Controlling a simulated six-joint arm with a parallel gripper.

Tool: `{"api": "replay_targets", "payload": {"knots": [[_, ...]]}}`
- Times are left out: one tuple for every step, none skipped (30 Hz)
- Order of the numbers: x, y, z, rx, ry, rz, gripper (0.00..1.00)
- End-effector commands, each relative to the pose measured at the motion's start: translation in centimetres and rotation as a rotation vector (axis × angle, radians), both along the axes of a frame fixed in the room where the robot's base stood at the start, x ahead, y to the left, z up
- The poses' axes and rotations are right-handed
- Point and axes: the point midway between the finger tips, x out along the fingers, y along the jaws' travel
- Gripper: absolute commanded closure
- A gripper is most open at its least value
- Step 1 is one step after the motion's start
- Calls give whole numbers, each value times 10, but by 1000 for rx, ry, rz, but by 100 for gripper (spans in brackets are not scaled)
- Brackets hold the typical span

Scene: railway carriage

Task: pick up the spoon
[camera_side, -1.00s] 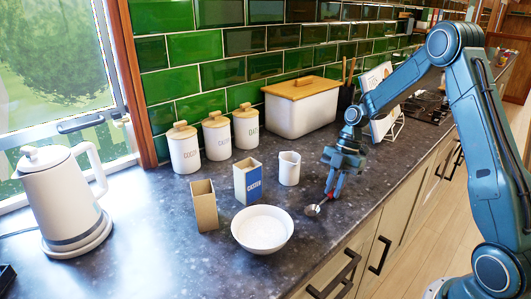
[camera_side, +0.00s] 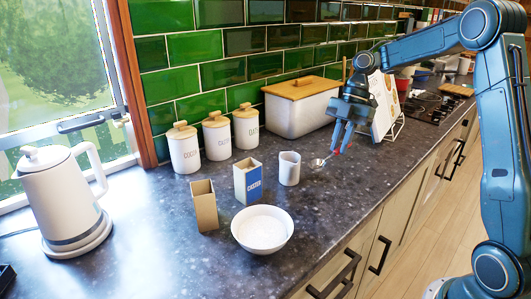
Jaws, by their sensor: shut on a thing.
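The spoon (camera_side: 319,163) is held in my gripper (camera_side: 340,150). Its round metal bowl sticks out to the left of the fingertips, just right of the white jug. Something red shows between the fingertips, probably part of the handle; the rest of the handle is hidden by the fingers. My gripper points down, shut on the spoon, and appears to hold it above the dark worktop (camera_side: 330,215).
A white bowl (camera_side: 262,243) of white powder stands near the front edge. Behind it are a brown open box (camera_side: 204,207), a blue and white carton (camera_side: 247,182) and a white jug (camera_side: 289,168). A bread bin (camera_side: 298,112) stands behind. The worktop right of the bowl is clear.

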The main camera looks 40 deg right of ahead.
Motion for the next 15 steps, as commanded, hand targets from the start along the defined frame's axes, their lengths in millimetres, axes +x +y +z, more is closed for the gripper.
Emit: {"api": "replay_targets", "payload": {"knots": [[0,-1,10,-6,-4,1,100],[0,-1,13,-3,-4,1,100],[1,-1,17,-2,-5,0,100],[1,-1,21,-1,-5,0,100],[1,-1,24,-1,-3,0,100],[1,-1,29,-2,-3,0,100],[0,-1,32,-2,-3,-1,100],[0,-1,35,-4,-3,0,100],[0,-1,38,-3,-2,0,100],[1,-1,41,-1,-3,1,100],[1,0,43,0,-3,1,100],[1,0,45,1,-2,0,100],[1,0,47,1,-2,-1,100],[1,0,49,1,-3,0,100],[1,0,51,2,-2,0,100]]}}
